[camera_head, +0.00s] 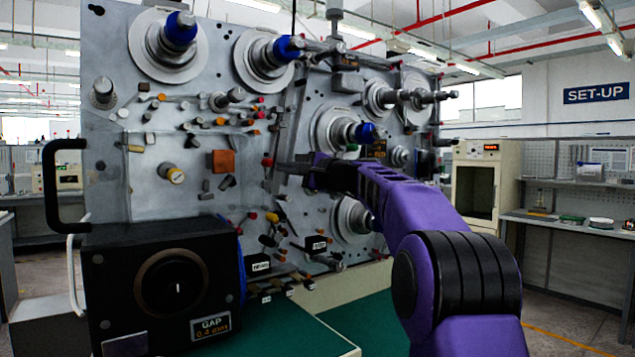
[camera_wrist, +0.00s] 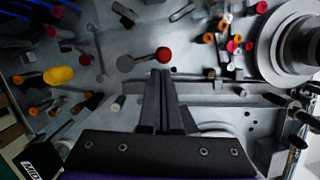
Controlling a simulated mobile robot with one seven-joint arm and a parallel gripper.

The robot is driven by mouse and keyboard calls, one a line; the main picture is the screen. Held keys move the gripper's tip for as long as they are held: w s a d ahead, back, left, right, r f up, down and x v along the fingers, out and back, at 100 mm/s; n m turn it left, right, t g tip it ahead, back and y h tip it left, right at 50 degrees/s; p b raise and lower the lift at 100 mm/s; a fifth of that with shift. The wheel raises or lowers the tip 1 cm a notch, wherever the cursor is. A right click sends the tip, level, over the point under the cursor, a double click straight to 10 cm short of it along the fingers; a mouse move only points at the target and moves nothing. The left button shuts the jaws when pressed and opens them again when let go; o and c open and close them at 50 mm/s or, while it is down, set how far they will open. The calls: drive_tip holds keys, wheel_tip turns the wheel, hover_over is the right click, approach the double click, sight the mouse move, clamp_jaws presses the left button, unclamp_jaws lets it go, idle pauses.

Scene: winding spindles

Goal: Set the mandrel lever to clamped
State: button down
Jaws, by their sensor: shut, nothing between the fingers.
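A short lever with a red ball knob (camera_wrist: 163,54) sits on the grey panel in the wrist view. Its arm runs left to a round grey pivot (camera_wrist: 125,63). The red knob (camera_head: 267,161) also shows in the head view, just left of my fingertips. No label on it can be read, so I cannot tell for sure that it is the mandrel lever. My gripper (camera_wrist: 161,74) is shut and empty, its fingertips pointing at the panel close to the knob. I cannot tell whether they touch it. In the head view my gripper (camera_head: 282,166) is partly hidden by the wrist.
The upright panel (camera_head: 110,200) is crowded with spindles, pegs and coloured knobs. A yellow knob (camera_wrist: 59,75) is at the left in the wrist view, and a large spindle (camera_wrist: 285,50) at the right. A black GAP box (camera_head: 165,285) stands front left on a green surface (camera_head: 270,335).

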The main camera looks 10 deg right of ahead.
drive_tip(key=b+v, duration=0.2)
drive_tip(key=v, duration=1.4)
